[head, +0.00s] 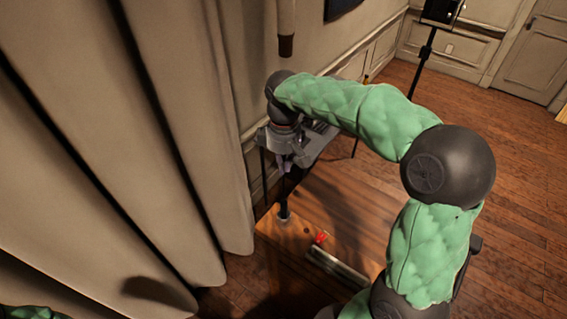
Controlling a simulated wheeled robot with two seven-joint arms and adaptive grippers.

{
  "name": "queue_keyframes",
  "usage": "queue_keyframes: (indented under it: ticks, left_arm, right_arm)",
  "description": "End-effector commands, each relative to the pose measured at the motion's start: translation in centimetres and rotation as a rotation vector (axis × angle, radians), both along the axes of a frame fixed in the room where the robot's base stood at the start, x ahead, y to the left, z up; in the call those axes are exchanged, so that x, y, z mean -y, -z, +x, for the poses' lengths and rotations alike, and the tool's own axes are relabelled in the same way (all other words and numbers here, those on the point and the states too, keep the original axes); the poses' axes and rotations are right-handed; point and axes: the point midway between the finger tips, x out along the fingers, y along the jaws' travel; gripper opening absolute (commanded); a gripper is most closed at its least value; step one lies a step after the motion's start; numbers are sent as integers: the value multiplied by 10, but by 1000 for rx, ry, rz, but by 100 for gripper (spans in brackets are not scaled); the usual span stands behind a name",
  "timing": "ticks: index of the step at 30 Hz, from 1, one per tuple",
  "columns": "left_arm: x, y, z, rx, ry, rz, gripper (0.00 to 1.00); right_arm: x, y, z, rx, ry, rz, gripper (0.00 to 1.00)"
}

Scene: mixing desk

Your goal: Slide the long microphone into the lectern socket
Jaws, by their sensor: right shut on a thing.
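My right gripper (287,165) is above the left end of a wooden lectern top (345,212), pointing down. It is shut on a thin dark rod, which I take to be the long microphone (286,195). The rod runs down from the fingers, close to upright. Its lower end meets or stands just in front of a small grey round fitting (283,216) on the wood, likely the socket. I cannot tell whether the rod is inside it. The fingers are small and dark, and the gripper body hides the rod's upper part. My left gripper is out of view.
A red object (320,238) and a pale bar (338,268) lie toward the lectern's front edge. A grey panel (322,138) stands behind the gripper. Curtains (170,130) hang close on the left. A black stand (424,65) is at the back; wooden floor lies open on the right.

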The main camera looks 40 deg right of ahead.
Motion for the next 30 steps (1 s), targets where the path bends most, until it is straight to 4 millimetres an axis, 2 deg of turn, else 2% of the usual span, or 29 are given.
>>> queue_keyframes:
  ticks: [30]
  left_arm:
    - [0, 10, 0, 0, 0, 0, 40]
  right_arm:
    - [0, 13, 0, 1, 0, 0, 0]
